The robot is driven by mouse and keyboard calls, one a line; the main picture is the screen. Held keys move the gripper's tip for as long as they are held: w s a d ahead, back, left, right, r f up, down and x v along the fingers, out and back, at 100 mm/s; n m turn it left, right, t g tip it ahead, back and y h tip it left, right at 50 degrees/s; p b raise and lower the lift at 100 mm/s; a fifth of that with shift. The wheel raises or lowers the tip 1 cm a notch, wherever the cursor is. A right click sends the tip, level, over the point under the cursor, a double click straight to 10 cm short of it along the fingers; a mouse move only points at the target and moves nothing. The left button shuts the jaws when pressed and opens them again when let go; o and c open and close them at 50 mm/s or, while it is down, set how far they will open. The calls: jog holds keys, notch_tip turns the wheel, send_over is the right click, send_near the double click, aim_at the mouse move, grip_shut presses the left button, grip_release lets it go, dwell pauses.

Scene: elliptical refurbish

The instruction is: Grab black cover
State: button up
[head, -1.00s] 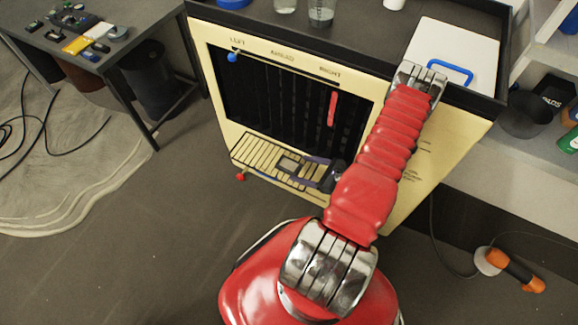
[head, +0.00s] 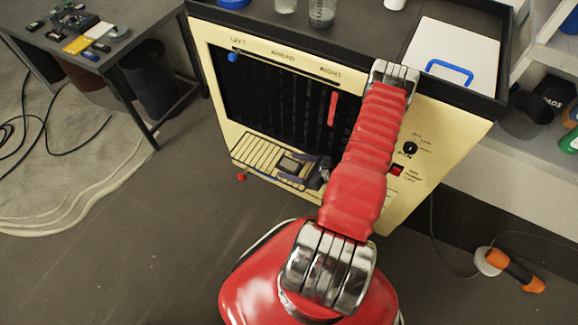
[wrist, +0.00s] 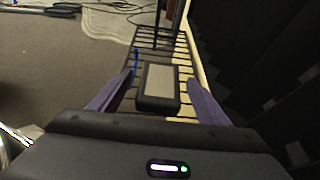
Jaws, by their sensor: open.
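A small black box-like piece with a pale top panel (wrist: 160,80), likely the black cover, lies on the cream slatted shelf (wrist: 178,45) in the wrist view. The piece also shows in the head view (head: 290,164), on the shelf at the foot of the cream cabinet. My gripper (wrist: 160,76) is open, with one purple finger on each side of the piece. Gaps show between the fingers and its sides in the wrist view. In the head view the gripper (head: 301,170) reaches in from the right, low at the shelf.
The cream cabinet (head: 440,150) has a dark barred front with a red handle (head: 333,108) and a blue knob (head: 233,57). A red knob (head: 241,177) sticks out below the shelf. A table with small items (head: 150,75) stands left. An orange-handled tool (head: 515,270) lies right on the floor.

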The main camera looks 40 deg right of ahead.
jog(key=shift+c, duration=0.4)
jog(key=c, duration=1.2)
